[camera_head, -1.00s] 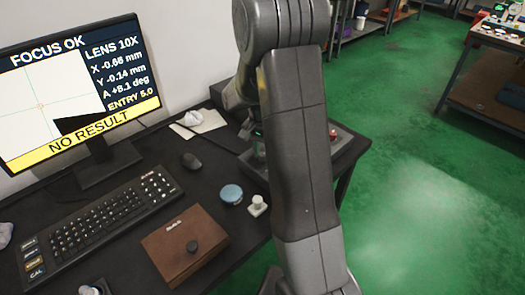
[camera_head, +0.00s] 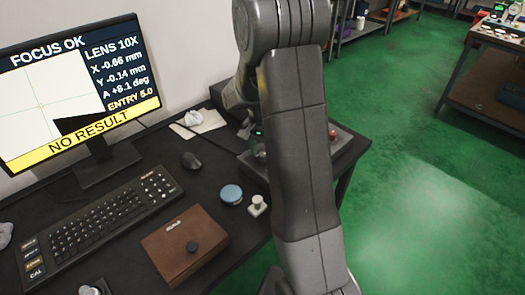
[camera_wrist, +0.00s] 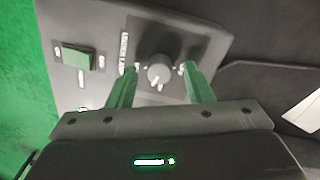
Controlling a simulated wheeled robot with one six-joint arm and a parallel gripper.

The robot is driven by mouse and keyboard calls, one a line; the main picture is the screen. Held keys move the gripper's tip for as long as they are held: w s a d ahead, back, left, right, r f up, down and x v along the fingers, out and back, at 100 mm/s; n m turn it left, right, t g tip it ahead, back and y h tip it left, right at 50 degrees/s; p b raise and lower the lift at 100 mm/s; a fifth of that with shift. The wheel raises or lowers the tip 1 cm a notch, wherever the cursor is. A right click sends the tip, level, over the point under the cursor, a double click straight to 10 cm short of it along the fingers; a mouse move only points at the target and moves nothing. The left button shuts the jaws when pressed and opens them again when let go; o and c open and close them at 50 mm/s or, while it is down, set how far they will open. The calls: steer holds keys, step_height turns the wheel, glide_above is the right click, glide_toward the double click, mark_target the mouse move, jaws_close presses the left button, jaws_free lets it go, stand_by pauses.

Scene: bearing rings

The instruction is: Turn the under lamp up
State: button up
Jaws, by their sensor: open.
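A round grey knob (camera_wrist: 158,72) sits on a dark patch of a grey control panel (camera_wrist: 215,20) in the wrist view. Small pale marks ring it, and a vertical label beside it is too blurred to read surely. My gripper (camera_wrist: 159,70) is open, with one green finger on each side of the knob. Gaps show between the fingertips and the knob. In the head view my arm hides the knob and most of the panel.
A green rocker switch (camera_wrist: 77,59) is on the panel left of the knob. On the desk are a monitor (camera_head: 75,140) reading NO RESULT, a keyboard (camera_head: 95,220), a mouse (camera_head: 191,160), a brown box (camera_head: 170,248) and a blue round lid (camera_head: 231,194). Green floor lies right.

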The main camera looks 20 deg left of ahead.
step_height(320, 180, up, 14)
steer(key=p, duration=0.1)
steer(key=shift+a+f, duration=0.2)
steer(key=shift+a, duration=0.05)
stand_by(0.4)
